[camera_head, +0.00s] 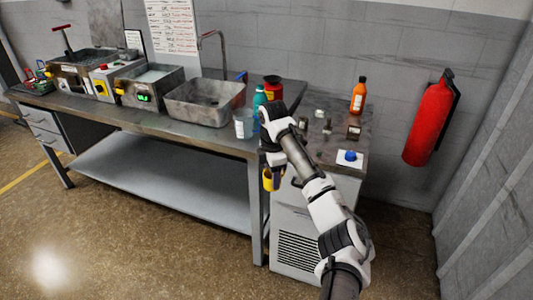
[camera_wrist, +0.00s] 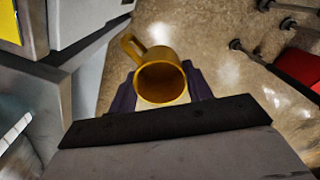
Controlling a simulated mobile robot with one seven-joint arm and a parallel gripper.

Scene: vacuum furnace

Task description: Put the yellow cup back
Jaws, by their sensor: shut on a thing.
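The yellow cup (camera_wrist: 161,82) is between the two fingers of my gripper (camera_wrist: 158,92) in the wrist view. Its open mouth faces the camera, and its handle points to the upper left. The gripper is shut on it. In the head view the yellow cup (camera_head: 272,179) hangs below my wrist, in front of the workbench's front edge and lower than the bench top. My gripper (camera_head: 271,166) is partly hidden there by its own wrist. The floor shows beyond the cup in the wrist view.
The workbench (camera_head: 140,122) holds a sink (camera_head: 203,102), a clear beaker (camera_head: 243,125), a teal bottle (camera_head: 259,100), a red jar (camera_head: 273,88) and an orange bottle (camera_head: 358,95). A blue item lies on a white pad (camera_head: 350,159). A fire extinguisher (camera_head: 428,120) hangs on the wall.

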